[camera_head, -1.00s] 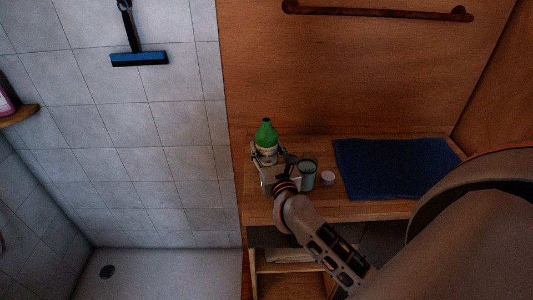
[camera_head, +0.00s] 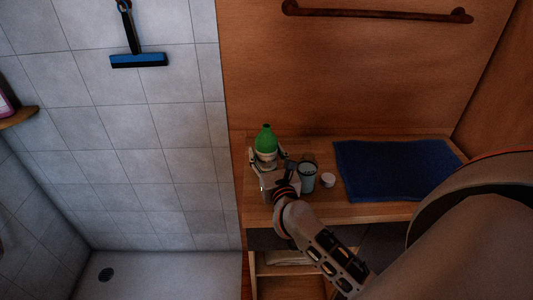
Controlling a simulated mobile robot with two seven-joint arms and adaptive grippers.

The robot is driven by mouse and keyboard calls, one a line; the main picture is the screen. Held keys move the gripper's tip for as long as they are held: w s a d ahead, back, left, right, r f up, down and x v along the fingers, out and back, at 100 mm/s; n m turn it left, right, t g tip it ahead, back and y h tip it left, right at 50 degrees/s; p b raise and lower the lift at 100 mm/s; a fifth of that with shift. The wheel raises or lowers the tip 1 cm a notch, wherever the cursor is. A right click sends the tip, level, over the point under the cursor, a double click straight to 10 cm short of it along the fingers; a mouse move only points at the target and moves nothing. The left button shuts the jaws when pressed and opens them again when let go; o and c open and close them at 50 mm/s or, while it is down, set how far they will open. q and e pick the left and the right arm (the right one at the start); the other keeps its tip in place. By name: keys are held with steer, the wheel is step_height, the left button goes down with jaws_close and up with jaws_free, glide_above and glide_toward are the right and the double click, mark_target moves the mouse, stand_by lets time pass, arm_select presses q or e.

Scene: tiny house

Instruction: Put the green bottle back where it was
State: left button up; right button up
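The green bottle (camera_head: 266,140), with a green top and a pale label, is upright at the left end of the wooden shelf top. My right gripper (camera_head: 266,160) comes in from the lower right, with one finger on each side of the bottle's lower part. I cannot tell whether the fingers touch it or stand slightly apart. The bottle's base is hidden behind the gripper, so its contact with the shelf cannot be seen. My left gripper is not in view.
A glass cup (camera_head: 307,175) and a small white jar (camera_head: 328,180) stand just right of the gripper. A folded blue towel (camera_head: 393,169) covers the right of the shelf top (camera_head: 350,213). A wooden wall is behind; a tiled shower (camera_head: 110,180) is left.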

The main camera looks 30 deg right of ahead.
steer(key=b+v, duration=0.1)
steer(key=v, duration=1.1)
steer(key=shift+r+b, duration=0.15)
steer(key=shift+b, duration=0.15)
steer(key=shift+s, duration=0.1)
